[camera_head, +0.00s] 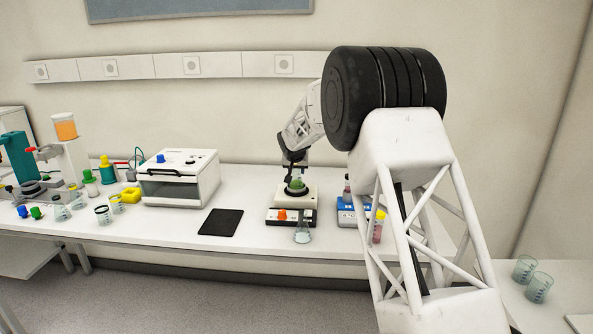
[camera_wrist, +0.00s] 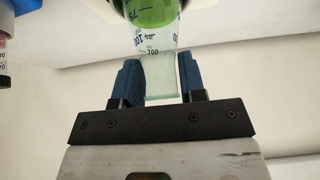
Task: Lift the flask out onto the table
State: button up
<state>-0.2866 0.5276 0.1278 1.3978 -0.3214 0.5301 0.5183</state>
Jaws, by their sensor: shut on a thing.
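The flask (camera_wrist: 158,45) is clear glass with printed volume marks and green liquid in its body. In the wrist view, its neck is between the two blue pads of my gripper (camera_wrist: 160,78), which is shut on it. In the head view, the flask (camera_head: 297,184) shows as a small green shape at my gripper (camera_head: 293,166), directly over the dark round seat of a white bench device (camera_head: 305,198). I cannot tell whether its base still touches the seat. The table (camera_head: 190,235) is white.
A small clear flask (camera_head: 302,236) stands in front of the device. A black mat (camera_head: 220,222) lies to its left, beyond it a white box oven (camera_head: 180,178). A blue device (camera_head: 348,212) and a capped tube (camera_head: 378,227) are to the right. Bare table lies around the mat.

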aim_at(296, 178)
jog(key=shift+r, duration=1.4)
dwell(1.0)
jog(key=shift+s, duration=0.15)
jog(key=shift+s+a+r, duration=0.1)
jog(key=shift+s+r, duration=0.1)
jog(key=shift+s, duration=0.6)
jog(key=s, duration=2.4)
jog(key=s+d+f, duration=0.1)
jog(key=s+f, duration=0.4)
jog(key=s, duration=0.6)
jog(key=shift+s, duration=0.25)
